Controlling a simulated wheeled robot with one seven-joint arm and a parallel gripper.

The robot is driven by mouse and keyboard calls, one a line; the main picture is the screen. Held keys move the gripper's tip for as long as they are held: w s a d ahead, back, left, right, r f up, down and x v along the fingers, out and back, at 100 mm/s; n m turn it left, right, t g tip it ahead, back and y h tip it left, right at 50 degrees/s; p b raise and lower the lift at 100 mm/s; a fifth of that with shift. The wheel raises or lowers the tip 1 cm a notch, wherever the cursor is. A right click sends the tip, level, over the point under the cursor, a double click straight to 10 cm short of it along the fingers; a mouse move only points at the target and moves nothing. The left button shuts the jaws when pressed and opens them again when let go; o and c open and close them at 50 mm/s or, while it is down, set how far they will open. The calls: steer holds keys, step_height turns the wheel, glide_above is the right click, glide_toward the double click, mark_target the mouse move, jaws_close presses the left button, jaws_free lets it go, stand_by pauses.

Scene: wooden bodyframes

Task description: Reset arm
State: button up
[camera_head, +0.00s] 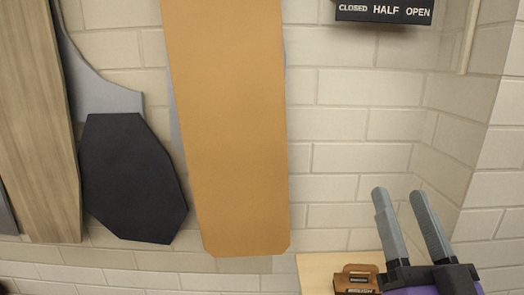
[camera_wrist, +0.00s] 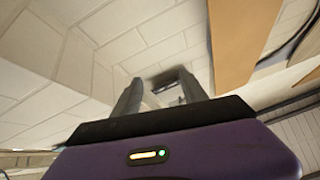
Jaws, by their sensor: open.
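My gripper (camera_head: 407,228) is at the lower right of the head view, with its two grey fingers pointing up and spread apart. It is open, and nothing shows between the fingers. In the wrist view my gripper (camera_wrist: 158,95) also shows both fingers apart, above its purple body. Behind it is a pale brick wall, and the fingers appear clear of it. Most of my arm is out of the head view.
A long orange-brown panel (camera_head: 232,130) stands or hangs at the wall, left of my gripper. A dark panel (camera_head: 130,178) and a wooden board (camera_head: 32,120) are farther left. A black sign (camera_head: 384,11) reads "CLOSED HALF OPEN". A small brown box (camera_head: 357,279) sits beside my gripper.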

steer(key=s+f+n+g, duration=0.2)
steer(key=s+f+g, duration=0.7)
steer(key=s+f, duration=2.2)
steer(key=shift+s+d+f+g, duration=0.25)
steer(key=shift+s+f+g, duration=0.15)
steer(key=shift+s, duration=0.2)
